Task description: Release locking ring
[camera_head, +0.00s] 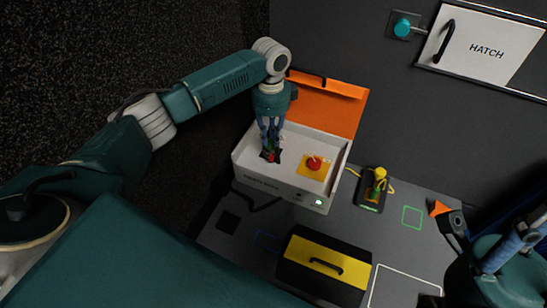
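A white box (262,184) with its orange lid (325,104) standing open is on the grey worktop. Inside it, a red knob (313,163) sits on a yellow plate (304,171). My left gripper (270,151) points down into the box, left of the red knob. Its fingertips are at a small dark part with a bit of red, too small to make out; I cannot tell whether they grip it. I cannot identify a locking ring for certain. My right gripper (516,246) is partly in view at the lower right, away from the box; its fingertips are unclear.
A black device with a yellow top (380,174) and cable stands right of the box. A black-and-yellow case (325,264) is in front. An orange-and-dark object (440,208) lies near my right arm. A hatch panel (490,47) and teal knob (402,27) are at the back.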

